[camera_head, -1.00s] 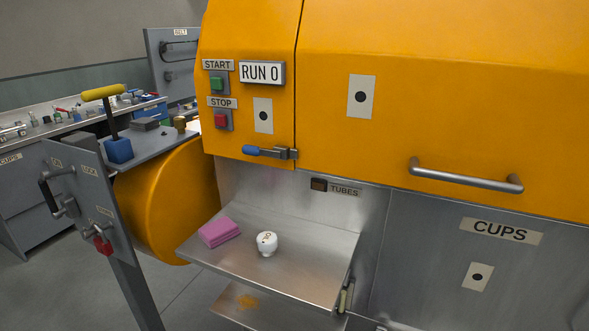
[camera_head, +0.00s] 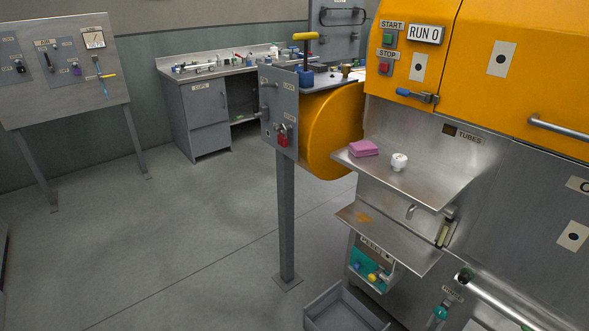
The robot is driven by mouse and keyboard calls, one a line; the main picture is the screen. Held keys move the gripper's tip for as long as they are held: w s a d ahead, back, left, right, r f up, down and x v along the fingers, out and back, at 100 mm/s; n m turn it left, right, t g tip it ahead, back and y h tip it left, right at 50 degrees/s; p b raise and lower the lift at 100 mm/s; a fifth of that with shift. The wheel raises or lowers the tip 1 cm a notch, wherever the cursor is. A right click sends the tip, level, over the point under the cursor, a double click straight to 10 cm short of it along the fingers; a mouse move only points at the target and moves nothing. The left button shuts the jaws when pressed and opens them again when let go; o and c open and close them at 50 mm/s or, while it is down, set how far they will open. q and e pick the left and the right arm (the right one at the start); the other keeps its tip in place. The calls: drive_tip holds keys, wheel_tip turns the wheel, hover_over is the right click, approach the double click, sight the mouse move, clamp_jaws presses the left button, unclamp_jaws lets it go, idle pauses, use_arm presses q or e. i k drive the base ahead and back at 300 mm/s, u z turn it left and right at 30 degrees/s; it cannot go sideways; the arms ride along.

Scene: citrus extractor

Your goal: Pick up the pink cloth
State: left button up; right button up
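The pink cloth (camera_head: 363,148) is folded into a small block. It lies flat near the left end of the upper steel shelf (camera_head: 425,181) on the front of the orange machine. A small white knob-like object (camera_head: 399,162) stands on the shelf just to the right of the cloth, apart from it. Neither of my grippers shows in the head view.
A grey post with a switch panel (camera_head: 283,115) stands left of the shelf. A lower shelf (camera_head: 390,233) with an orange stain and a grey open bin (camera_head: 345,307) are below. A workbench (camera_head: 200,110) and a panel board (camera_head: 66,70) stand behind. The floor at left is clear.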

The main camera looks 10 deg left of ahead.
sight(367, 148)
drive_tip(key=u, duration=1.4)
drive_tip(key=i, duration=1.55)
drive_tip(key=z, duration=1.2)
drive_tip(key=i, duration=0.6)
drive_tip(key=z, duration=0.65)
